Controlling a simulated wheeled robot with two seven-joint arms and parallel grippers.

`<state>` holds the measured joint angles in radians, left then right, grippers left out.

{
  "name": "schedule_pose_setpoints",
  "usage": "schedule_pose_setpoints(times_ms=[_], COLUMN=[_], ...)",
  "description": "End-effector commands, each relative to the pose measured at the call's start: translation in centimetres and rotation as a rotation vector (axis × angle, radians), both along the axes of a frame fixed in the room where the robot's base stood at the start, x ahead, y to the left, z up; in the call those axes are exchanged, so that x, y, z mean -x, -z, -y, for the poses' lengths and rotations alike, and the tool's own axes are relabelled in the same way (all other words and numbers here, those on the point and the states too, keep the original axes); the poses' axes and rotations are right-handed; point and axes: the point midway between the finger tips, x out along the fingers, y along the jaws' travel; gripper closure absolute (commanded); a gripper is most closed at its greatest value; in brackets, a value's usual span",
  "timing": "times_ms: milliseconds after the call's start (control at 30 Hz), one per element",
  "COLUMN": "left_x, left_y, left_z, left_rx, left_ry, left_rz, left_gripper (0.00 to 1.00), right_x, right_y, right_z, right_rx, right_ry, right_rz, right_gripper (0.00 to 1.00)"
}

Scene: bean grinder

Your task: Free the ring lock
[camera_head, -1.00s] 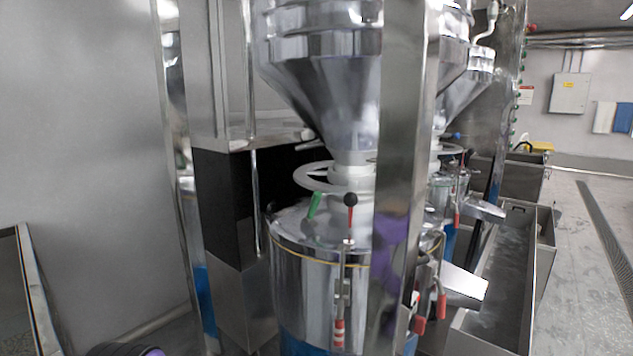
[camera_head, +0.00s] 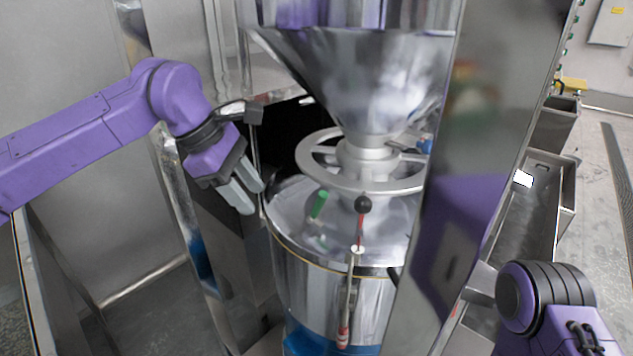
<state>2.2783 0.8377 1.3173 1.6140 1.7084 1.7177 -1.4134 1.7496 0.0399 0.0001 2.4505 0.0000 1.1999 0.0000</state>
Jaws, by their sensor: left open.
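The grinder's steel drum (camera_head: 305,290) stands at centre under a cone hopper (camera_head: 350,80). A grey spoked ring wheel (camera_head: 325,172) circles the hopper's neck above the drum lid. A lever with a black ball knob and red shaft (camera_head: 361,228) stands upright at the lid's front, above a clamp with a red-and-white lower end (camera_head: 343,335). A short green handle (camera_head: 319,204) rises from the lid. I cannot tell which part is the ring lock. My left gripper (camera_head: 252,200) is open and empty, left of the wheel and lid, apparently apart from them. My right gripper is not visible.
A broad steel post (camera_head: 455,190) stands right of the drum and hides its right side. Another steel post (camera_head: 195,230) stands close to my left gripper. Steel troughs (camera_head: 515,225) lie at the right. My right arm shows at the lower right.

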Motion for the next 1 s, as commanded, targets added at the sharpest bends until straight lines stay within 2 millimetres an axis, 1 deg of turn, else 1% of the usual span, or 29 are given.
schedule_pose_setpoints(times_ms=[33,300,433,500,633,733,933,967,1000], left_x=[-0.3,-2.7,-3.8,-4.0,-4.2,-4.2,-4.2,-4.2,-4.2], left_y=[-0.1,-0.3,-0.2,1.3,2.6,3.0,3.0,3.0,3.0], left_z=[1.0,7.6,10.4,10.7,11.2,11.4,11.4,11.4,11.4], left_rx=[-0.004,-0.008,-0.007,-0.008,-0.006,-0.005,-0.006,-0.006,-0.006], left_ry=[0.004,0.004,0.003,0.0,-0.001,-0.001,-0.001,-0.001,-0.001], left_rz=[-0.004,-0.005,-0.003,-0.005,-0.004,-0.003,-0.003,-0.003,-0.003], left_gripper=[0.57,0.57,0.57,0.57,0.57,0.57,0.57,0.63,0.76], right_x=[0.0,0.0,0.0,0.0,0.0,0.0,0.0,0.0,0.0], right_y=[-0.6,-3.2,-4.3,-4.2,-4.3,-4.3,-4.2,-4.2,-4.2], right_z=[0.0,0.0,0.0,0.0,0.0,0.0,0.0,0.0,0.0], right_rx=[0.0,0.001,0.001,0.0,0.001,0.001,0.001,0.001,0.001], right_ry=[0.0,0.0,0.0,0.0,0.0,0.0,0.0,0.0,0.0], right_rz=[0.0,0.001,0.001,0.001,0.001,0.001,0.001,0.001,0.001], right_gripper=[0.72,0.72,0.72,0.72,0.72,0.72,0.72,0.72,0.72])
